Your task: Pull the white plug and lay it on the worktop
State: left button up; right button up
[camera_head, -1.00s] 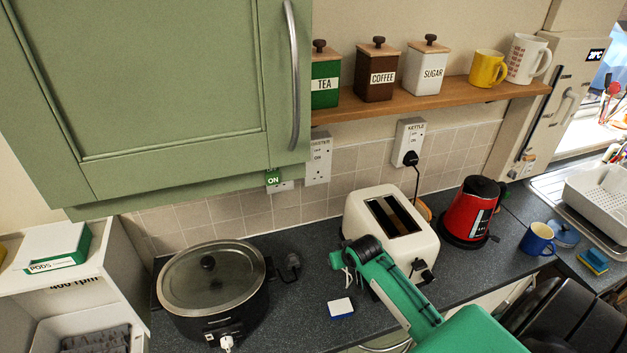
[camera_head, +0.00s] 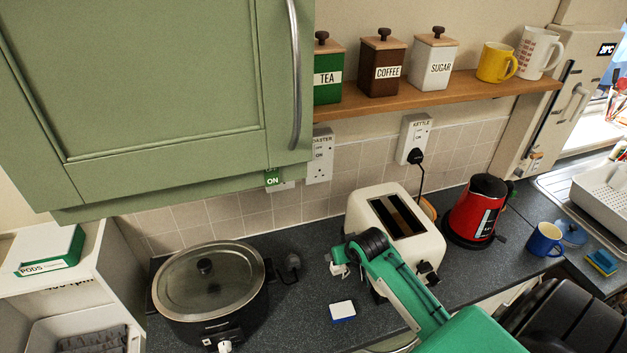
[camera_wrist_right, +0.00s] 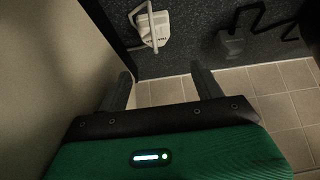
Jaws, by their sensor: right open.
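The white plug (camera_wrist_right: 152,30) lies on the dark worktop (camera_wrist_right: 190,25) with its white cord, beyond my right fingertips in the right wrist view. In the head view a white piece that looks like this plug (camera_head: 338,269) shows at the left edge of my right gripper, beside the toaster. My left gripper is out of view.
The cream toaster (camera_head: 427,235) stands close beside my right gripper. A black plug (camera_head: 291,262) lies on the worktop near the slow cooker (camera_head: 212,280). A blue-and-white sponge (camera_head: 342,311) lies in front. A red kettle (camera_head: 475,205) stands to the right.

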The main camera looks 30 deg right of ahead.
jog(key=shift+s+f+b+v, duration=0.65)
jog(key=shift+b+v, duration=0.6)
jog(key=shift+v, duration=4.5)
jog(key=s+a+f+n+g+y, duration=0.1)
jog(key=s+a+f+n+g, duration=0.15)
jog(key=s+a, duration=0.65)
jog(key=s+a+f+n+g, duration=0.15)
jog(key=s+a+f, duration=0.25)
jog(key=s+a, duration=0.45)
jog(key=s+d+f+b, duration=0.1)
jog(key=s+f+b, duration=0.1)
jog(key=f, duration=1.6)
jog(key=s+d+f+b, duration=0.1)
jog(key=f+b, duration=0.2)
jog(key=f, duration=1.6)
jog(key=s+d+f+b, duration=0.1)
jog(key=s+f+b, duration=0.1)
jog(key=s+f, duration=0.7)
jog(key=s+d+f+g+b, duration=0.1)
jog(key=s+d+f, duration=0.1)
jog(key=s+f, duration=0.7)
notch_tip(320, 180, down, 4)
jog(key=shift+s+f+n+g+b, duration=0.1)
jog(key=shift+s+n+g+b, duration=0.2)
jog(key=shift+s+n+b, duration=0.1)
